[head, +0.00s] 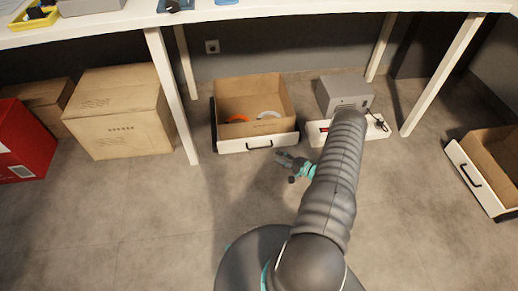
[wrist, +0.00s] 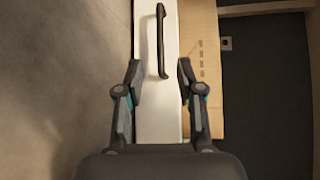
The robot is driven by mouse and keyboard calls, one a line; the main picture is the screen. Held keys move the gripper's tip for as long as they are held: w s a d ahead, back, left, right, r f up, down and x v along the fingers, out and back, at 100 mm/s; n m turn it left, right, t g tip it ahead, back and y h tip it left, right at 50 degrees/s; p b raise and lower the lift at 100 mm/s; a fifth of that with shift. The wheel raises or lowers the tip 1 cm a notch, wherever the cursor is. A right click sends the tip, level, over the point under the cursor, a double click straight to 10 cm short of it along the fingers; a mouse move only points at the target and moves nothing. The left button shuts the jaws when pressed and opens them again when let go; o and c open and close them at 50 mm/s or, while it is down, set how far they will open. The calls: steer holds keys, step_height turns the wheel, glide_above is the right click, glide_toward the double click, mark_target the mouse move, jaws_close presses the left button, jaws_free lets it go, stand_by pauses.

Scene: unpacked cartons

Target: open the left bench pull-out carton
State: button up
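The left pull-out carton (head: 222,92) is an open-topped cardboard box under the bench, with a white front panel (head: 232,146) and a black bar handle (head: 259,144). An orange ring and a pale ring lie inside it. My gripper (head: 281,157) is in front of the panel, low and slightly right of the handle in the head view. In the wrist view, the white panel (wrist: 171,110) and handle (wrist: 161,40) lie ahead. My gripper's fingers (wrist: 159,70) are apart, one on each side of the handle's lower end in the picture. I see no contact.
A similar carton with a white front (head: 477,180) stands at the far right. A grey box (head: 345,95) and a white power strip (head: 318,134) lie right of the left carton. Bench legs (head: 172,95) flank the space. A closed carton (head: 120,115) and red box (head: 22,145) stand left.

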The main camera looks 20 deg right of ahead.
mark_target(259, 148)
steer(key=x, duration=1.2)
steer(key=shift+a, duration=0.15)
jaws_close()
